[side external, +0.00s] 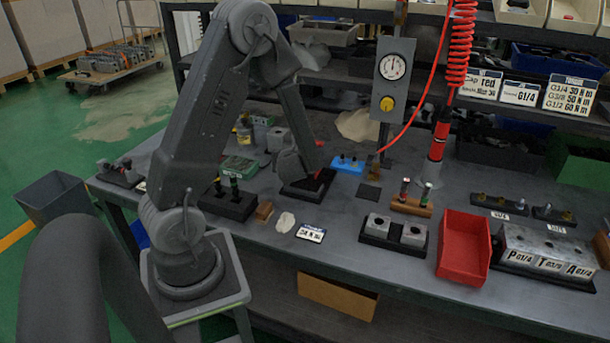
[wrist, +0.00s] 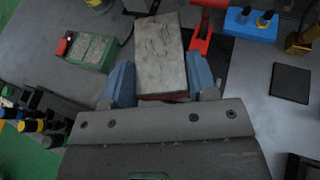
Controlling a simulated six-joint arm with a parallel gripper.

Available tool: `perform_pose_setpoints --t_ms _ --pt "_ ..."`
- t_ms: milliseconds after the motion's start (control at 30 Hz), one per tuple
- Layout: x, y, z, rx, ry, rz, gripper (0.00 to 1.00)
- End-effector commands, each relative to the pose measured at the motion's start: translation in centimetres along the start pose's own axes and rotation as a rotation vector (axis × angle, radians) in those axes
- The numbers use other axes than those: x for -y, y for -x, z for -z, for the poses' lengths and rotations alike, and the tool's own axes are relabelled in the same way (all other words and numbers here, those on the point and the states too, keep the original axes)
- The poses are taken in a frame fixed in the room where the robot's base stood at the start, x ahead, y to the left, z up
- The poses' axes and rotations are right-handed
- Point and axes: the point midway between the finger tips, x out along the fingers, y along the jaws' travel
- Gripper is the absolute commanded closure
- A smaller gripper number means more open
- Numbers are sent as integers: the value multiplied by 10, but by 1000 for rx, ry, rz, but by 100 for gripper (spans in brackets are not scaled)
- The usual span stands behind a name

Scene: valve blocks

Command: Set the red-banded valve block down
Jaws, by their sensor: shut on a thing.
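My gripper (wrist: 161,80) has its two blue fingers closed on the sides of a grey metal valve block (wrist: 160,52). A thin red strip (wrist: 163,97) shows at the block's near edge. In the side view my gripper (side external: 300,178) is low over a black plate (side external: 297,192) on the bench, and the block is mostly hidden there. A red clamp-like part (wrist: 202,38) stands just right of the block in the wrist view. Whether the block touches the plate beneath cannot be told.
A blue holder (wrist: 250,22) and a dark square pad (wrist: 291,83) lie to the right. A green box (wrist: 91,51) is at left. A red bin (side external: 463,246), a double-block fixture (side external: 395,231) and a labelled block (side external: 547,253) stand further right. A red coiled hose (side external: 464,45) hangs above.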

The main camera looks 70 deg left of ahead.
Motion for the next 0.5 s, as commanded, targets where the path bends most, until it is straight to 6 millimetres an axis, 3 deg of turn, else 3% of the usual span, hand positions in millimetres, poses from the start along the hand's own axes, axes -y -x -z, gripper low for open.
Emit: perform_pose_setpoints --t_ms 33,200,367,500 --pt "12 -2 6 2 -3 4 88" --pt "31 -6 17 2 1 1 88" --pt "35 -9 25 1 -2 -1 88" --pt "35 -16 43 -1 -4 0 88"
